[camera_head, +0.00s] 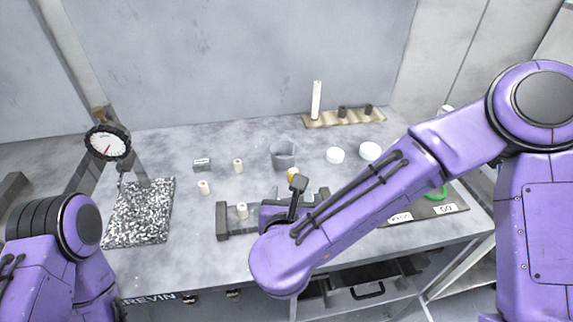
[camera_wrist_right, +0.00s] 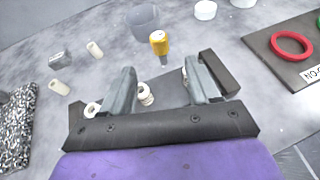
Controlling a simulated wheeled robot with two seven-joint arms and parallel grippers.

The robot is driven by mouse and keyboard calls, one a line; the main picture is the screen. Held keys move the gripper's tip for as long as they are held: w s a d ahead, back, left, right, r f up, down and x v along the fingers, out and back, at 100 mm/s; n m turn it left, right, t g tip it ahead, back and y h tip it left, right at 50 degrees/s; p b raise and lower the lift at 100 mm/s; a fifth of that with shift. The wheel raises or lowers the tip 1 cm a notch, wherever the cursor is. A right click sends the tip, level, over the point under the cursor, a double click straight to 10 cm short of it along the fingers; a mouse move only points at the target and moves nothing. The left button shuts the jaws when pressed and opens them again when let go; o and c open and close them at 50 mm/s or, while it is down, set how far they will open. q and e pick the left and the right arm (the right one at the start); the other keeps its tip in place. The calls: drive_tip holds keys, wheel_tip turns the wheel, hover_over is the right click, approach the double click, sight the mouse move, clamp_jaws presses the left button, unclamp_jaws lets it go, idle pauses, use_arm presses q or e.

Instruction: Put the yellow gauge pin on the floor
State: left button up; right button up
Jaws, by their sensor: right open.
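The yellow gauge pin (camera_head: 292,174) has a yellow head and a grey shaft. It stands on the grey table in front of a grey cup (camera_head: 284,153), partly hidden by my right gripper in the head view. In the right wrist view the pin (camera_wrist_right: 159,43) shows just beyond the space between the fingers, upright or nearly so. My right gripper (camera_wrist_right: 161,76) is open, with nothing seen gripped. Its fingers are apart from the pin. My left arm is at the left edge of the head view; its gripper is out of view.
A dark-ended holder (camera_head: 222,222) lies by my right gripper. A red ring (camera_wrist_right: 292,44) lies on a dark board.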

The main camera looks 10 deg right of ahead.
drive_tip(key=p+x, duration=0.2)
drive_tip(key=x, duration=0.7)
drive_tip(key=shift+r, duration=0.15)
drive_tip(key=shift+w+d+f, duration=0.15)
drive_tip(key=shift+w+f, duration=0.05)
drive_tip(key=shift+w, duration=0.15)
clamp_jaws()
